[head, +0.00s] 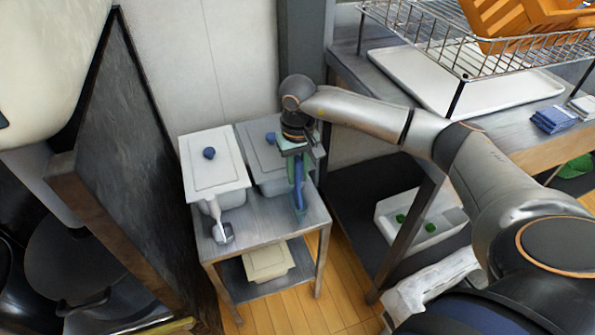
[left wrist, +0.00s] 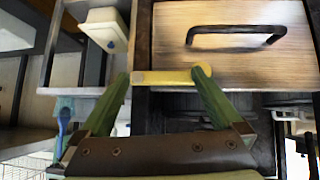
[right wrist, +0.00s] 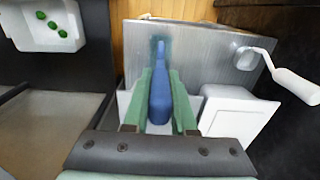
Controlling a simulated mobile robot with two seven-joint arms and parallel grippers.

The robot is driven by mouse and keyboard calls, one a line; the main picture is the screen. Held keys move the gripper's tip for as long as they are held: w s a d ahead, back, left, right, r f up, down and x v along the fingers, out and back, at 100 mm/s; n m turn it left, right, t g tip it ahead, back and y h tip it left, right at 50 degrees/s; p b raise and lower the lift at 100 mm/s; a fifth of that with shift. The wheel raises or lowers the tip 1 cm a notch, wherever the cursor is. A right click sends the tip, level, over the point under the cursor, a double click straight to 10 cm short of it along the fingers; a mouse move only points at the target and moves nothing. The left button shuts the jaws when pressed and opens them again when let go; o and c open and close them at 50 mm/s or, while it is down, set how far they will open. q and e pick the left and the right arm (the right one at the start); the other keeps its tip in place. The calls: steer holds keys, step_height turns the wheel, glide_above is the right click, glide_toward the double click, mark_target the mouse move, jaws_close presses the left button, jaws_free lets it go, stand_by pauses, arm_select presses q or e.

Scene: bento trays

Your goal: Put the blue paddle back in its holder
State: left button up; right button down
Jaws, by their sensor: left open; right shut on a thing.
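The blue paddle (head: 299,185) hangs down from my right gripper (head: 296,160), above the front right part of the metal cart. In the right wrist view the paddle (right wrist: 160,98) lies between the two green fingers, shut on it, with its thin end pointing away. Whether the thin end touches the cart top cannot be told. The paddle (left wrist: 62,124) also shows at the left of the left wrist view. My left gripper (left wrist: 164,74) is open, over a wooden drawer front; it is not seen in the head view. I cannot make out the paddle's holder.
The metal cart (head: 262,238) bears two lidded white bins, the left bin (head: 212,165) and the right bin (head: 262,150). A white-handled scoop (head: 222,232) stands before the left bin. A counter with a wire rack (head: 450,62) is at right, a dark panel (head: 120,150) at left.

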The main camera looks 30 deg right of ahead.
steer(key=shift+f+b, duration=0.95)
steer(key=shift+f, duration=0.35)
steer(key=c, duration=0.7)
jaws_free()
steer(key=shift+o, duration=0.5)
steer(key=o, duration=0.5)
steer(key=shift+r, duration=0.1)
